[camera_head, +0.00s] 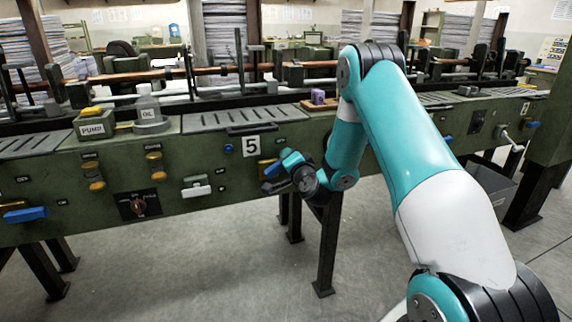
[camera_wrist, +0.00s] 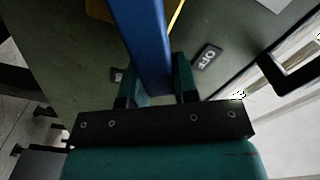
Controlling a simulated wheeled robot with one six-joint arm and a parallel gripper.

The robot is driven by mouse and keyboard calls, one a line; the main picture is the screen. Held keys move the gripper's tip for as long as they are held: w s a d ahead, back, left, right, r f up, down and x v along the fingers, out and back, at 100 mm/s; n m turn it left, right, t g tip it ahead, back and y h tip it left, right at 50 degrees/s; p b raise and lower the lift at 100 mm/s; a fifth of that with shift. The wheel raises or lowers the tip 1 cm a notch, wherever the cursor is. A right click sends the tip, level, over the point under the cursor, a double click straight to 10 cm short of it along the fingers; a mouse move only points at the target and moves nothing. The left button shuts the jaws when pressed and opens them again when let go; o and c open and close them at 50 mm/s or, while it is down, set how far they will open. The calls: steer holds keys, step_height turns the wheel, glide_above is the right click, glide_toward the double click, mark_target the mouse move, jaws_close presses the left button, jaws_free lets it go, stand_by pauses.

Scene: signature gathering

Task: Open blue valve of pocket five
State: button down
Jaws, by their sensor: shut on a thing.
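The blue valve handle (camera_wrist: 147,35) runs down the wrist view between the two teal fingers of my gripper (camera_wrist: 156,85). The gripper is shut on the handle. An OFF label (camera_wrist: 207,57) is on the green panel to the right of the handle. In the head view, my gripper (camera_head: 279,170) is at the front of the green machine, just right of and below the number 5 plate (camera_head: 251,146). Much of the valve there is hidden by the gripper and wrist.
A white-handled part (camera_head: 196,187), a dark rotary switch (camera_head: 138,205) and yellow knobs (camera_head: 155,166) are on the panel to the left. Another blue handle (camera_head: 25,214) is at far left. Machine legs (camera_head: 326,245) stand below my gripper. The floor (camera_head: 215,265) in front is clear.

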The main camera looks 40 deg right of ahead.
steer(key=shift+s+d+f+m+b, duration=0.15)
steer(key=shift+f+m+b, duration=0.45)
steer(key=shift+m, duration=0.45)
steer(key=shift+w+d+f+m+b, duration=0.15)
steer(key=shift+f+m+b, duration=0.25)
steer(key=shift+f+m, duration=0.5)
steer(key=shift+s+d+f+m+b, duration=0.15)
steer(key=shift+f+m+b, duration=0.35)
steer(key=shift+m, duration=0.75)
steer(key=c, duration=0.9)
jaws_free()
steer(key=shift+r, duration=0.1)
